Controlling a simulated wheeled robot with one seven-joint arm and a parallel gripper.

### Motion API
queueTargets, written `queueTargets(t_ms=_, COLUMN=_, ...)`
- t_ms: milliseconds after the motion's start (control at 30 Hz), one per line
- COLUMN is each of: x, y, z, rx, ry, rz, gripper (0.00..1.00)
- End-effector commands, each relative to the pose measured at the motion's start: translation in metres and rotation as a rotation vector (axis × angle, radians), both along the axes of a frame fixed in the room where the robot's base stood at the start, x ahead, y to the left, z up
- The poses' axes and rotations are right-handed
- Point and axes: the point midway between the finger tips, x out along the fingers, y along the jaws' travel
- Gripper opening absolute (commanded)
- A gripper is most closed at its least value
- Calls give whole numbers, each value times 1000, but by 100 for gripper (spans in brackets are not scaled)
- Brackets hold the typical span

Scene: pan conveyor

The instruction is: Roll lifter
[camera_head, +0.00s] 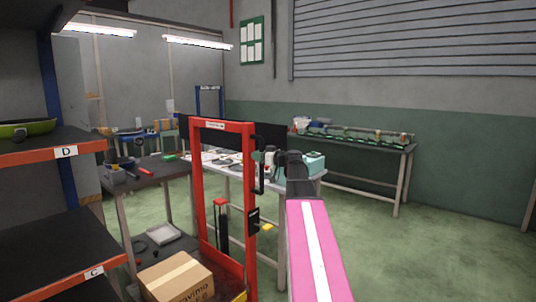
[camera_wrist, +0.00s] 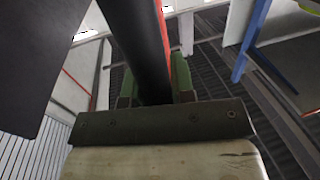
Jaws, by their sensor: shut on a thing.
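The lifter (camera_head: 198,180) is a red upright frame standing in the middle of the head view, with a white label on its top bar. A black handle (camera_head: 261,180) sticks out on its right post. My gripper (camera_head: 260,157) is at that handle, partly hidden by my own wrist. In the wrist view, the green fingers of my gripper (camera_wrist: 153,88) are shut around a thick black bar (camera_wrist: 137,35), with red frame beside it. A cardboard box (camera_head: 177,280) sits low at the lifter's foot; I cannot tell whether it rests on the lifter.
A shelf (camera_head: 50,150) with orange edges labelled D and C stands close at the left, holding a green pan (camera_head: 27,129). Cluttered tables (camera_head: 150,170) stand behind the lifter. A long bench (camera_head: 375,146) runs along the back wall. The green floor (camera_head: 440,255) at right is clear.

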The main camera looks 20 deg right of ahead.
Motion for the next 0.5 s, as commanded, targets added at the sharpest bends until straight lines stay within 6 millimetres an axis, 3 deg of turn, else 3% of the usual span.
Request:
queueTargets(t_ms=33, x=-11, y=12, z=-1, rx=-1, ry=1, rz=0, gripper=0)
queueTargets(t_ms=200, x=-24, y=38, z=-1, rx=-1, ry=2, rz=-8, gripper=0)
queueTargets(t_ms=500, x=-38, y=65, z=-1, rx=-3, ry=2, rz=-10, gripper=0)
